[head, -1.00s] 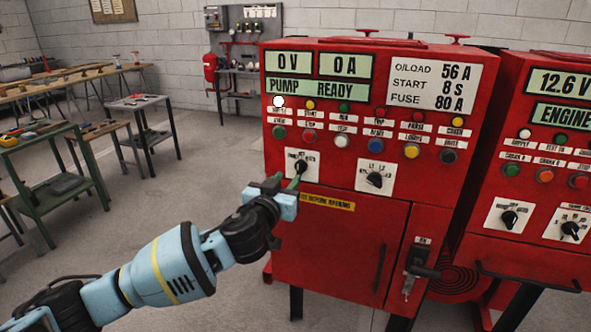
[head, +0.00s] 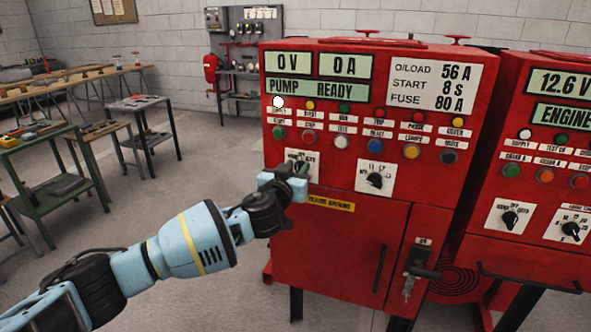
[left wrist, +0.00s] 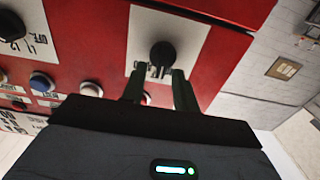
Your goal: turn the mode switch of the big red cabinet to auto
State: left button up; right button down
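The big red cabinet (head: 330,240) stands in front of me in the head view, with displays, lamps, buttons and two rotary switches. Its left switch plate (head: 291,155) is mostly hidden behind my left gripper (head: 297,170); I take it for the mode switch. In the left wrist view, the black knob (left wrist: 162,55) on the white plate (left wrist: 188,27) is clear. My left gripper (left wrist: 158,76) is open, its two green fingers apart at the knob's near end. Contact cannot be told. My right gripper is not in view.
A second selector (head: 375,180) sits right of the mode switch. A lever handle (head: 422,272) sticks out lower right. Another red cabinet (head: 545,210) stands to the right. Workbenches (head: 60,180) stand at the left, with open floor before them.

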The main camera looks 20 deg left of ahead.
pick_arm(q)
grip_shut()
jog(key=shift+d+m, duration=0.1)
jog(key=shift+m, duration=0.3)
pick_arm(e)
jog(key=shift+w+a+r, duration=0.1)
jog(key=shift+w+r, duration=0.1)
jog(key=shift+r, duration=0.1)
pick_arm(q)
jog(key=shift+m+p, duration=0.35)
jog(key=shift+m, duration=0.05)
jog(key=m, duration=0.1)
jog(key=m+p, duration=0.1)
jog(key=m, duration=0.1)
jog(key=shift+d+m, duration=0.25)
jog(key=shift+m, duration=0.05)
jog(key=m, duration=0.1)
jog(key=m+p, duration=0.1)
jog(key=m, duration=0.1)
jog(key=shift+d+f+m, duration=0.2)
jog(key=shift+m, duration=0.1)
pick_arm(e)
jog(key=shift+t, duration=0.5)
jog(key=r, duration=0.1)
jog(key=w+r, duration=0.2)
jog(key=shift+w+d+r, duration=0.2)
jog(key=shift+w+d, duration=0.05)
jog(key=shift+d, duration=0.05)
pick_arm(q)
jog(key=shift+f, duration=0.1)
